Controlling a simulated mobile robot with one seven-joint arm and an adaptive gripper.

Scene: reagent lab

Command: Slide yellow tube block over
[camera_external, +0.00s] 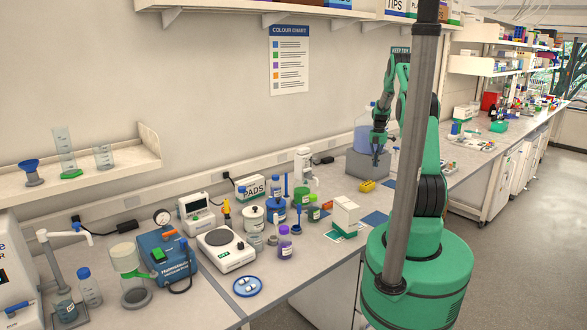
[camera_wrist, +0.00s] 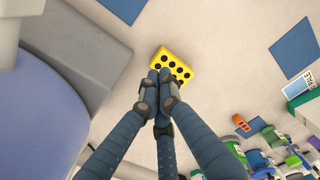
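The yellow tube block (camera_external: 367,185) lies on the bench in front of the grey stand, and its rows of dark holes show from above in the wrist view (camera_wrist: 173,65). My gripper (camera_external: 377,158) points down above the bench, a little to the right of the block and apart from it in the external view. In the wrist view my gripper (camera_wrist: 159,82) has its fingers together with nothing seen between them. The fingertips overlap the near part of the block in that view. Whether they touch it cannot be told.
A blue-tinted carboy (camera_external: 362,135) on a grey stand (camera_external: 362,163) is close behind the block. Blue mats (camera_external: 375,218) lie flat on the bench nearby. A white box (camera_external: 345,212) and several bottles stand to the left. Bare bench surrounds the block's front.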

